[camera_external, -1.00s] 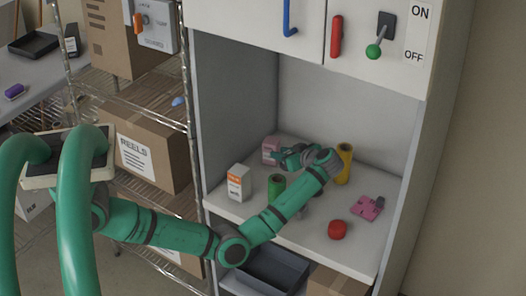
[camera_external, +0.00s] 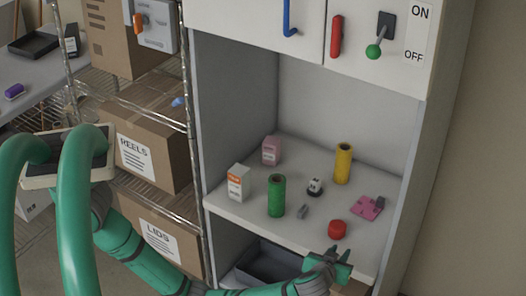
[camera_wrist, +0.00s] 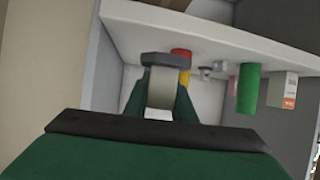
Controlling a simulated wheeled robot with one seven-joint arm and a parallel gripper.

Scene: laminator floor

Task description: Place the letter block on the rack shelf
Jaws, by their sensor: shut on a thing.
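My gripper (camera_external: 336,257) is low in front of the cabinet shelf, near its front edge. In the wrist view my gripper (camera_wrist: 162,98) is shut on a grey T-shaped piece, which looks like the letter block (camera_wrist: 166,60). Its darker bar lies across the fingertips and its paler stem sits between the fingers. In the external view I cannot make the block out clearly. The wire rack stands left of the cabinet; its upper rack shelf (camera_external: 150,98) holds a large carton and a small blue piece (camera_external: 178,101).
On the cabinet shelf (camera_external: 240,208) stand a green cylinder (camera_external: 277,196), yellow cylinder (camera_external: 343,164), red piece (camera_external: 337,229), pink piece (camera_external: 367,207), two cartons and small items. The REELS box (camera_external: 150,155) fills much of the middle rack level. A dark tray (camera_external: 268,268) lies below.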

